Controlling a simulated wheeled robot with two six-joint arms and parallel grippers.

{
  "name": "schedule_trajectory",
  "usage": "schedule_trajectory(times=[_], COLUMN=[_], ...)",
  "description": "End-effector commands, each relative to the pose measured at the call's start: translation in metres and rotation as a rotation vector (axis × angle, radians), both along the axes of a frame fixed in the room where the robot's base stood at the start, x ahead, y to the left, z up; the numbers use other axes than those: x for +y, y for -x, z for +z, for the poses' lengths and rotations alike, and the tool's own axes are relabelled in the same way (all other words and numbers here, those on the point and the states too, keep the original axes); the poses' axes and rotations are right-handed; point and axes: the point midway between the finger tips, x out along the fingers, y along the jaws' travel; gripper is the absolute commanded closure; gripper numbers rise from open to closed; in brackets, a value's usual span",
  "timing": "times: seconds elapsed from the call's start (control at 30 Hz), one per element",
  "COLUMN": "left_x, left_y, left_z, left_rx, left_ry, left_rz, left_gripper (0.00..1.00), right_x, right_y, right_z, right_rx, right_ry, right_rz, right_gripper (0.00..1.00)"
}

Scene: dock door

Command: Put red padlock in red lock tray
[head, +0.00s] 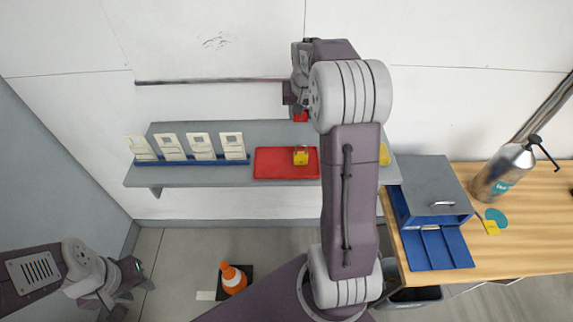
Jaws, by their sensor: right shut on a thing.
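The red lock tray (270,172) lies on the grey wall shelf. A yellow padlock (301,157) sits in the right part of this tray. My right gripper (299,107) is shut on the red padlock (301,117), above and behind the tray in the picture; only a small red part of it shows. The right arm crosses in front of the shelf and hides part of it to the right of the red tray. My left gripper (130,276) is low at the left, away from the shelf; its jaws are too small to tell.
Several cards stand in a blue holder (205,161) left of the tray on the shelf (140,180). A yellow thing (385,154) shows partly behind my arm. At right, a wooden bench (540,220) bears a grey-blue box (430,187) and a spray bottle (502,172).

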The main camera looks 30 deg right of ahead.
Motion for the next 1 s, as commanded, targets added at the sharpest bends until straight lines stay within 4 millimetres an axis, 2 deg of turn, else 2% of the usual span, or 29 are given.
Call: schedule_trajectory(times=[0.07, 0.33, 0.5, 0.7, 0.9, 1.0], left_x=[0.0, 0.0, 0.0, 0.0, 0.0, 0.0], left_y=[0.0, 0.0, 0.0, 0.0, 0.0, 0.0], left_z=[0.0, -0.004, -0.007, -0.007, -0.011, -0.011], left_rx=[0.0, 0.0, 0.0, 0.0, 0.0, 0.0], left_ry=[0.0, 0.0, 0.0, 0.0, 0.0, 0.0], left_rz=[0.0, 0.0, 0.0, 0.0, 0.0, 0.0], left_gripper=[0.64, 0.64, 0.64, 0.64, 0.64, 0.64], right_x=[0.008, 0.079, 0.11, 0.117, 0.117, 0.117], right_y=[0.001, 0.013, 0.019, 0.02, 0.021, 0.02], right_z=[-0.003, -0.046, -0.066, -0.071, -0.105, -0.11], right_rx=[0.0, 0.003, 0.001, -0.003, 0.002, -0.002], right_ry=[-0.001, 0.0, 0.001, 0.0, 0.0, -0.001], right_rz=[0.004, 0.012, 0.008, 0.004, 0.005, 0.005], right_gripper=[1.0, 1.0, 1.0, 1.0, 1.0, 1.0])
